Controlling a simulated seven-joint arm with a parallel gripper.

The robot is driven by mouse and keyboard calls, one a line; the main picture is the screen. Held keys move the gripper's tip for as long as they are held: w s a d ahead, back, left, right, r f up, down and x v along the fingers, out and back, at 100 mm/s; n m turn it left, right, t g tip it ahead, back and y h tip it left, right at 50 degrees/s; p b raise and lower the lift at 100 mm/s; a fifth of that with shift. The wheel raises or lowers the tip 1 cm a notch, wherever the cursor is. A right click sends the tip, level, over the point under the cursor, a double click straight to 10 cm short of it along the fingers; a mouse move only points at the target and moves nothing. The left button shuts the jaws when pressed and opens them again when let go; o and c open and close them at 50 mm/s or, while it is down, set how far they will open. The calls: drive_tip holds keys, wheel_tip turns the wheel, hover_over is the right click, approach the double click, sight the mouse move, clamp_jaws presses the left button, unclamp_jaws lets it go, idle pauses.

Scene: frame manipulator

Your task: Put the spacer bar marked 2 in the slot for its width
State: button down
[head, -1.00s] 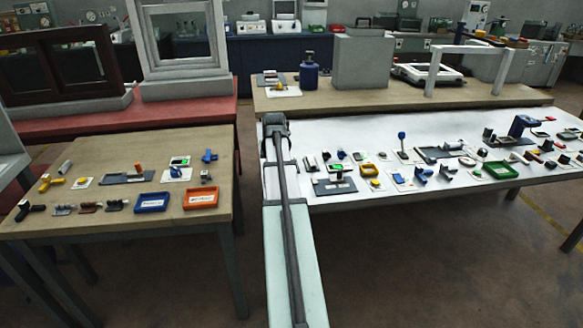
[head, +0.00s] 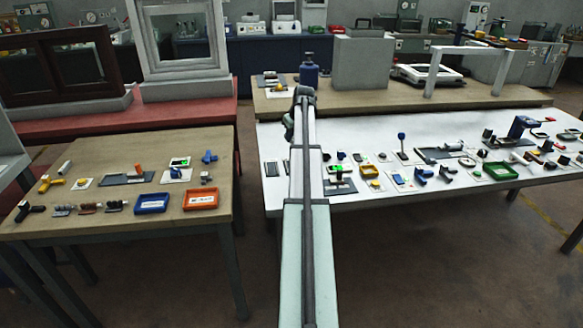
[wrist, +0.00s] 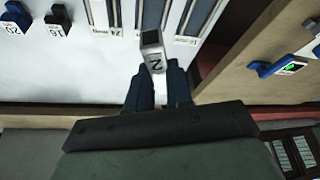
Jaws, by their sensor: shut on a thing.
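The spacer bar marked 2 (wrist: 154,62) is a grey block with a white numbered end in the wrist view. My gripper (wrist: 152,84) is shut on it, with a dark blue finger on either side. Several dark slots (wrist: 195,16) with white labels lie beyond the bar in the wrist view; the label text is too small to read surely. The bar overlaps the middle slot in the picture, and I cannot tell its height above it. In the head view my arm hides the gripper and bar. A dark striped piece (head: 271,169) lies at the white table's left end.
Blocks marked 20 (wrist: 14,22) and 16 (wrist: 57,22) stand left of the slots in the wrist view. The white table (head: 385,205) holds many small items right of my arm. A wooden table (head: 110,228) with trays stands left, across a gap.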

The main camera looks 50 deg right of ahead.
drive_tip(key=shift+f, duration=5)
drive_tip(key=shift+f, duration=0.6)
drive_tip(key=c, duration=1)
unclamp_jaws()
drive_tip(key=v, duration=1.3)
drive_tip(key=shift+w+d+r, duration=0.15)
drive_tip(key=shift+w, duration=0.05)
